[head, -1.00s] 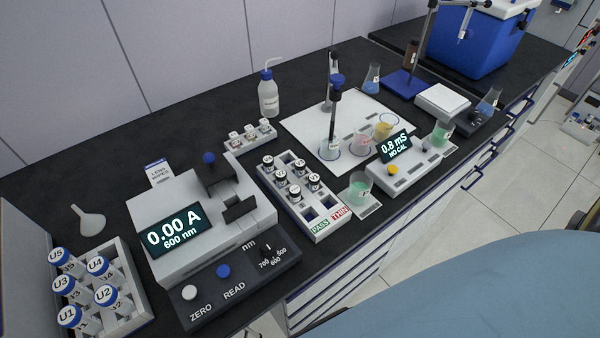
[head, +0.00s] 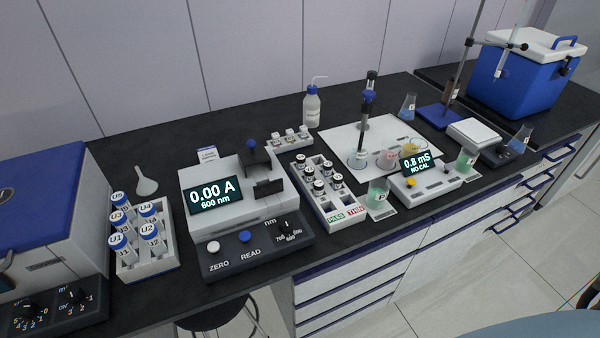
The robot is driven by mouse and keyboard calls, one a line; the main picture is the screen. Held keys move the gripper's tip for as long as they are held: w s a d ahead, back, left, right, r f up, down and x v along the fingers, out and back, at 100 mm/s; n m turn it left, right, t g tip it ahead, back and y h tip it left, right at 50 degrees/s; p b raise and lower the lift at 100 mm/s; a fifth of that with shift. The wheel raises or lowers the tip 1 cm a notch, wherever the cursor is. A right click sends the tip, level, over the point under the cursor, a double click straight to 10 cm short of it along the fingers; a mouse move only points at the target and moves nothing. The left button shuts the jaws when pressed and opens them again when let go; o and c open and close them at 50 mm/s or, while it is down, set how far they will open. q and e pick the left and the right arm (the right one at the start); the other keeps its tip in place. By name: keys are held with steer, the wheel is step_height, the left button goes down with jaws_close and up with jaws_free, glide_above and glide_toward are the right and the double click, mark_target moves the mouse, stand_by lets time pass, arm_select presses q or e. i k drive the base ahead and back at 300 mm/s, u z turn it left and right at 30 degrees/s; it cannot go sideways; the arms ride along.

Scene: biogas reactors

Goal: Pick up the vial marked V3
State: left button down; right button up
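A white rack (head: 325,205) stands on the bench right of the photometer and holds several small vials (head: 319,186) with dark caps and white tops. The marks on the tops are too small to read, so I cannot tell which vial is V3. Its front end carries a green PASS label and a red THIN label, with empty slots near them. A smaller white holder (head: 271,144) behind it holds a few more small items with unreadable marks. Neither of my grippers is in view.
A photometer (head: 225,226) reading 0.00 A stands left of the rack. A white rack (head: 152,268) of blue-capped U tubes stands further left. Beakers, a conductivity meter (head: 433,182) and a wash bottle (head: 311,108) are near. A blue cooler (head: 517,82) sits far right.

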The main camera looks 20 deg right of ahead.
mark_target(328, 165)
steer(key=u, duration=1.55)
steer(key=k, duration=0.85)
steer(key=z, duration=1.5)
steer(key=i, duration=0.2)
steer(key=z, duration=0.15)
